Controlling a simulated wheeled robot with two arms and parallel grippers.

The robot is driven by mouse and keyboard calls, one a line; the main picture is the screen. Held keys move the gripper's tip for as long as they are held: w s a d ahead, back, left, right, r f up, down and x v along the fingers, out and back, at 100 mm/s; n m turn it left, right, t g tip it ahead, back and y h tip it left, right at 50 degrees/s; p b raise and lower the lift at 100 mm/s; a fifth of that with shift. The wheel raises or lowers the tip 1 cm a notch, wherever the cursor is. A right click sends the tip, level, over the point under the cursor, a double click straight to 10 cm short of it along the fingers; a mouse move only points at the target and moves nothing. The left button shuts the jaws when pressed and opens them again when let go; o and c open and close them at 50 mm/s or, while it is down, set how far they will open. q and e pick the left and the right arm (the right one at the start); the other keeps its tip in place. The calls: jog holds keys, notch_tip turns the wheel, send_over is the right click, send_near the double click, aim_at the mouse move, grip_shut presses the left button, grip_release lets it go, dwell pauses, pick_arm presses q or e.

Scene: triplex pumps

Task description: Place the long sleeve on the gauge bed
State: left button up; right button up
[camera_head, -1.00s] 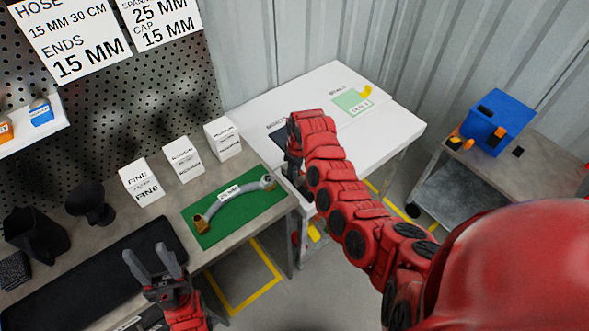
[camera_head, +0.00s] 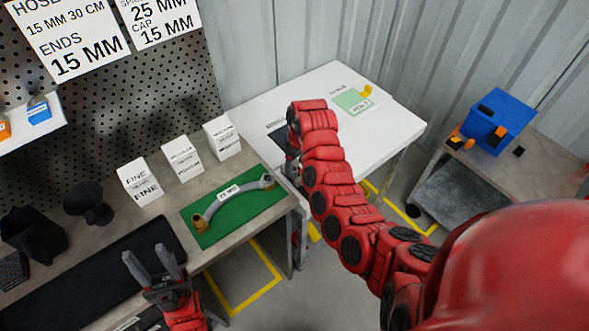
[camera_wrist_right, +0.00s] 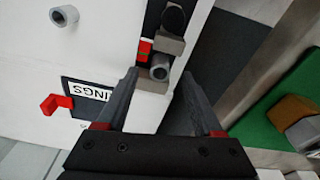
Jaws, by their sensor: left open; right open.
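In the right wrist view, a grey hollow cylinder (camera_wrist_right: 160,69), which looks like a sleeve, sits end-on at a grey metal block (camera_wrist_right: 151,85) with a red and green marker beside it. This looks like the gauge bed. Another grey hollow sleeve (camera_wrist_right: 65,16) stands apart on the white table; I cannot tell which is the long one. My right gripper (camera_wrist_right: 159,77) is open, its fingertips on either side of the first cylinder, contact unclear. In the head view my right arm mostly hides this spot. My left gripper (camera_head: 150,256) is open and empty over the workbench.
A green mat (camera_head: 240,217) holds a curved hose (camera_head: 228,199) with brass ends. White boxes (camera_head: 182,157) stand behind it. A red bracket (camera_wrist_right: 56,103) and dark label mat (camera_wrist_right: 88,95) lie on the white table (camera_head: 385,118).

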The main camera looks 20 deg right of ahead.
jog(key=r, duration=0.5)
jog(key=shift+s+d+r, duration=0.2)
jog(key=shift+d+r, duration=0.05)
jog(key=shift+r, duration=0.1)
notch_tip(320, 180, up, 6)
jog(key=r+p, duration=0.1)
jog(key=p, duration=0.2)
send_over(297, 171)
jog(key=shift+s+d+r, duration=0.25)
jog(key=shift+s+r, duration=0.2)
jog(key=shift+s, duration=0.05)
